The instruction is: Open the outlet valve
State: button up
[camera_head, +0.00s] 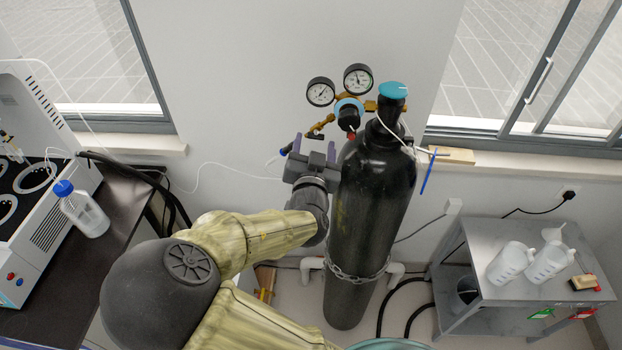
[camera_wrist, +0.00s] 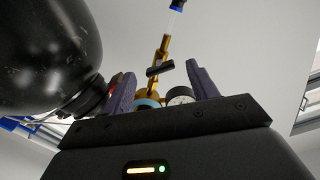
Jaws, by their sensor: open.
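The black gas cylinder (camera_head: 372,200) stands upright against the wall, with a brass regulator and two round gauges (camera_head: 358,79) at its top. A small black handle, which looks like the outlet valve (camera_head: 315,136), sits on the brass outlet pipe. In the wrist view the black valve handle (camera_wrist: 160,68) lies across the pipe, just beyond the fingertips and roughly between them. My gripper (camera_head: 313,148) is open and empty, pointing up just below the outlet pipe. Its two purple-grey fingers also show in the wrist view (camera_wrist: 160,84). I cannot tell whether they touch the handle.
The cylinder's black body is close beside my gripper. A blue cap (camera_head: 393,90) tops the cylinder, and a chain (camera_head: 357,276) circles it. A white tube (camera_head: 235,168) runs left from the outlet. A metal side table (camera_head: 500,300) with bottles stands at right.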

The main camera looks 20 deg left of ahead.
jog(key=v, duration=1)
jog(key=shift+s+p, duration=0.3)
jog(key=shift+p, duration=0.1)
jog(key=w+d+f+m+g+h, duration=0.1)
jog(key=w+d+f+g+h, duration=0.1)
jog(key=d+f+g, duration=0.5)
jog(key=w+d+f+m+g+h, duration=0.1)
jog(key=w+d+f+g+h, duration=0.15)
jog(key=d+f, duration=0.45)
jog(key=s+d+r+g, duration=0.1)
jog(key=s+d+r, duration=0.1)
jog(key=d, duration=0.3)
jog(key=s+d+r+n+g, duration=0.1)
jog(key=s+d+r+g, duration=0.1)
jog(key=s+d+r, duration=0.1)
jog(key=s+d+r+n+g, duration=0.1)
jog(key=s+d+r+g, duration=0.1)
jog(key=d, duration=0.5)
jog(key=shift+s+d+r+b, duration=0.15)
jog(key=shift+s+d+r, duration=0.1)
jog(key=shift+s, duration=0.3)
jog(key=shift+s+d+r+b, duration=0.15)
jog(key=shift+s+r, duration=0.1)
jog(key=shift+s, duration=0.3)
